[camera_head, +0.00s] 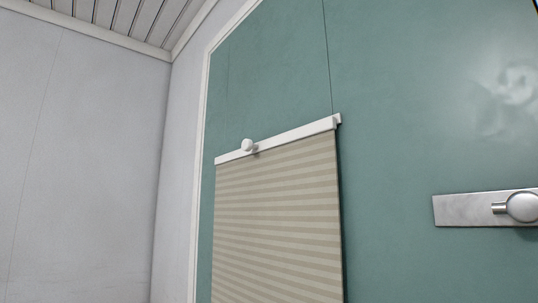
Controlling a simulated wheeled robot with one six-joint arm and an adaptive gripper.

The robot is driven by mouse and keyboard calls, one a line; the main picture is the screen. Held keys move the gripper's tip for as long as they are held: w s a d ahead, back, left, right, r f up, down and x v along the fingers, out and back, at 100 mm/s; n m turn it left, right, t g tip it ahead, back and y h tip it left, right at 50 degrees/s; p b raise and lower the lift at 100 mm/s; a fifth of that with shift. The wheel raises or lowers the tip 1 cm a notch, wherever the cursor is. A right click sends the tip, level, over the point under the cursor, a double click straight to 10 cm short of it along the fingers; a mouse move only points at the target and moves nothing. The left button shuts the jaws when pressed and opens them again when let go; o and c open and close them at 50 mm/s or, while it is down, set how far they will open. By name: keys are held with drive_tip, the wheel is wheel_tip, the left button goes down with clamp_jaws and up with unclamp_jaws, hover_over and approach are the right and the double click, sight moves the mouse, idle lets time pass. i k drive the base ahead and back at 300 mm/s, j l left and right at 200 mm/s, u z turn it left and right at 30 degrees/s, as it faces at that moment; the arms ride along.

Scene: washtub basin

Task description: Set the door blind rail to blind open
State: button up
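The door blind rail (295,134) is a white bar tilted in the picture, higher at its right end. A round white knob (247,146) sits on it, left of its middle. The beige striped blind (278,220) hangs below the rail and runs out of the bottom of the picture. The rail and blind are on a green door (400,110). My gripper is not in view.
A metal plate with a round door knob (522,207) is at the right edge of the door. A pale wall (80,150) fills the left side. A slatted ceiling (135,20) shows at the upper left. Nothing visible stands in front of the blind.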

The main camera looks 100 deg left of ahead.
sight(248, 147)
drive_tip(key=j+u, duration=0.1)
drive_tip(key=u, duration=0.35)
drive_tip(key=k+j+u, duration=0.1)
drive_tip(key=u, duration=0.4)
drive_tip(key=j+u, duration=0.1)
drive_tip(key=u, duration=2.2)
drive_tip(key=k+l+u, duration=0.1)
drive_tip(key=l, duration=0.3)
drive_tip(key=k+l+u, duration=0.25)
drive_tip(key=k+l, duration=0.55)
drive_tip(key=l, duration=0.15)
